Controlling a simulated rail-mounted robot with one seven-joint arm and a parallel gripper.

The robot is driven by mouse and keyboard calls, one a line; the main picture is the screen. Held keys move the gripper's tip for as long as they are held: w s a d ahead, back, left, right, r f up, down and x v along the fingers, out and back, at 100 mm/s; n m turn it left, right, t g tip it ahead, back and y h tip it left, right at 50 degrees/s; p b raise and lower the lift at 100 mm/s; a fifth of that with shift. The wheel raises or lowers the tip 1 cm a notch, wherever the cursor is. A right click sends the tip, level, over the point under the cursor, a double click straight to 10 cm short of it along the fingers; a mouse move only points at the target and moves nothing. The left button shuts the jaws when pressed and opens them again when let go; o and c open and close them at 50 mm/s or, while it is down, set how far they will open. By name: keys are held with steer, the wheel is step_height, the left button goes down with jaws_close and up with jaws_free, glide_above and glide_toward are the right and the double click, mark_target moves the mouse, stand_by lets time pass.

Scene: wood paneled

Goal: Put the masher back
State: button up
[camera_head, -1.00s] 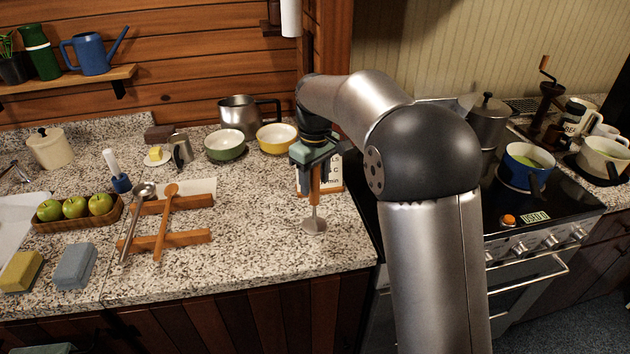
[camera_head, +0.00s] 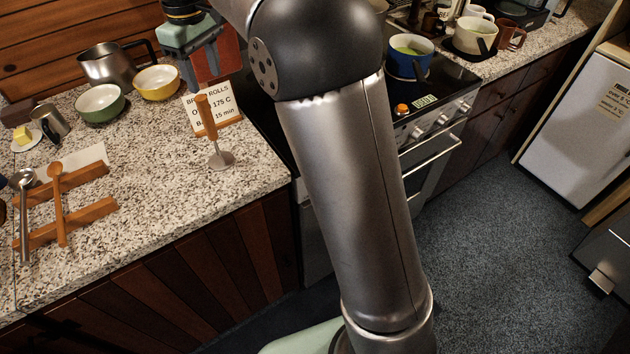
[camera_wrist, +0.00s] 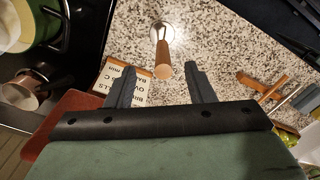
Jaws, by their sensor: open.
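The masher, with an orange-brown wooden handle (camera_head: 206,116) and a round metal foot (camera_head: 222,160), stands upright on the speckled counter, in front of a recipe card. It also shows in the wrist view (camera_wrist: 163,62), handle toward me. My gripper (camera_head: 203,68) is open and empty, above the masher and apart from it; in the wrist view its two fingers (camera_wrist: 159,72) are spread, with the handle end beyond and between them. A wooden rack (camera_head: 78,222) of two rails holds a metal ladle (camera_head: 24,215) and a wooden spoon (camera_head: 58,200) at the left.
The recipe card (camera_head: 222,108) stands close behind the masher. Green (camera_head: 100,103) and yellow (camera_head: 157,82) bowls and a metal pot (camera_head: 108,66) stand behind. The stove (camera_head: 440,85) with a blue pot (camera_head: 408,58) is at the right. Counter between rack and masher is clear.

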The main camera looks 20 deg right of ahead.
steer(key=s+d+f+m, duration=0.3)
steer(key=s+d+f, duration=0.1)
steer(key=s, duration=0.6)
steer(key=s+d+f+m, duration=0.2)
steer(key=s+d+f, duration=0.3)
steer(key=s, duration=0.5)
steer(key=s+d+f+m, duration=0.3)
steer(key=s+d+f, duration=0.2)
steer(key=s, duration=0.5)
steer(key=shift+s+d+f+m+t, duration=0.25)
steer(key=shift+f+m+t, duration=0.05)
steer(key=shift+f, duration=0.2)
